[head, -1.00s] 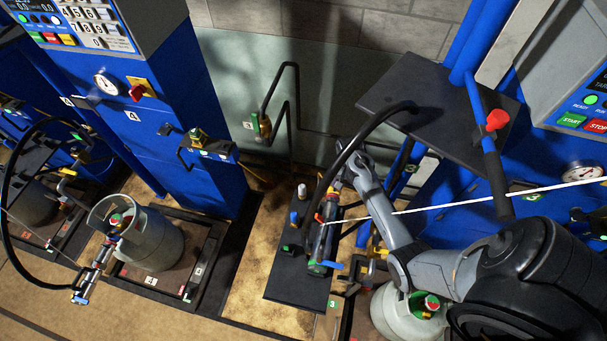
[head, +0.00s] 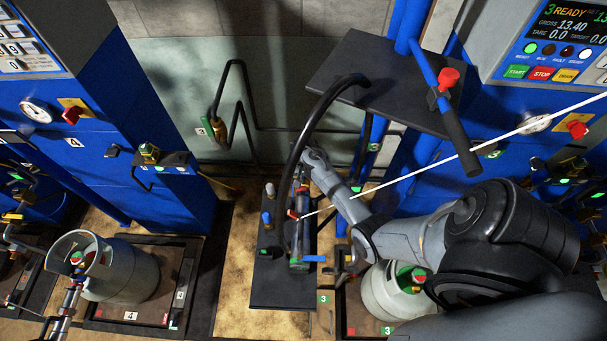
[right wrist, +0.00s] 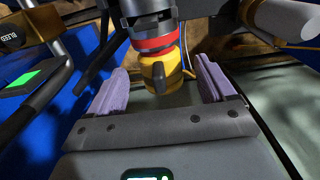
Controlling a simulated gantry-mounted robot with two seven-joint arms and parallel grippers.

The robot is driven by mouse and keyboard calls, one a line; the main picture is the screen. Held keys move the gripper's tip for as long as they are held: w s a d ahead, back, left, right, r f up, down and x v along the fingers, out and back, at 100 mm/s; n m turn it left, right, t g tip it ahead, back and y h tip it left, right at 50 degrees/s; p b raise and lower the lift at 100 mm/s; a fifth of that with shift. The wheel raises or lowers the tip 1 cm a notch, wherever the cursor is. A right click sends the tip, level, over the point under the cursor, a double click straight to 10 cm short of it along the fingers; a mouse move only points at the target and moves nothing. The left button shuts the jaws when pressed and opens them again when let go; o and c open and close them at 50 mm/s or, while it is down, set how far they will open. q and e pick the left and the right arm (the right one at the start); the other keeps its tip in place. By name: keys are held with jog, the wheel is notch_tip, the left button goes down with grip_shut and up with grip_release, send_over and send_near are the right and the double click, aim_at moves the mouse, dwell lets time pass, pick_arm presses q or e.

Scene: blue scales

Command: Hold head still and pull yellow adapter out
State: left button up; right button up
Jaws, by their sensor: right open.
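The filling head (head: 302,213), a dark cylinder with a red part and a blue lever, lies on a dark shelf (head: 280,291) with a black hose above it. In the right wrist view the filling head (right wrist: 150,22) has a red ring, and the yellow adapter (right wrist: 160,74) sits at its end. My right gripper (head: 304,168) is at the far end of the filling head. In the right wrist view its purple-padded fingers (right wrist: 163,80) stand apart on either side of the adapter, with gaps showing. The adapter cannot be made out in the head view. My left gripper is not in view.
A black hose (head: 302,128) arches over the shelf from a dark upper plate (head: 370,82). A gas cylinder (head: 385,298) stands below my right arm. Another gas cylinder (head: 125,270) stands on scale 4. A white line crosses in front of my right arm.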

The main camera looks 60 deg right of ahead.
jog(key=shift+f, duration=0.55)
jog(key=shift+c, duration=0.2)
